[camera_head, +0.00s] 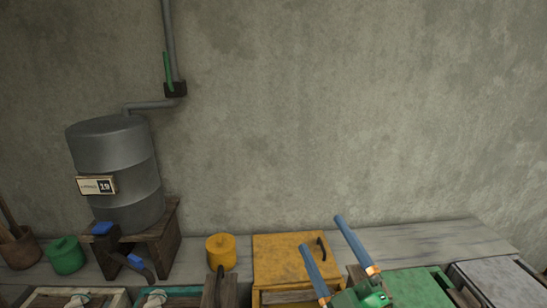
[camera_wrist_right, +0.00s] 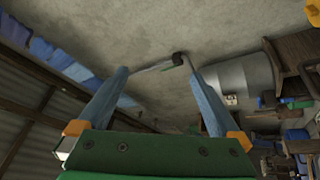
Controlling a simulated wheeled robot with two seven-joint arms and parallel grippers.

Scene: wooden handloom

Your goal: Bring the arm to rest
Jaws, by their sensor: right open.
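My right gripper (camera_head: 321,231) is at the lower middle right of the head view. Its two blue fingers point up and stand wide apart, with nothing between them. Its green body (camera_head: 362,297) is at the bottom edge, in front of a yellow box and a green box. In the right wrist view the fingers (camera_wrist_right: 156,71) are also spread and empty, with the grey wall beyond them. My left gripper does not show in either view.
A metal barrel (camera_head: 115,178) stands on a wooden stand (camera_head: 166,238) at the left. A green pot (camera_head: 67,256), a yellow pot (camera_head: 221,252), a yellow box (camera_head: 285,258) and a green box (camera_head: 418,288) are along the bench (camera_head: 440,241). The wall above is bare at the right.

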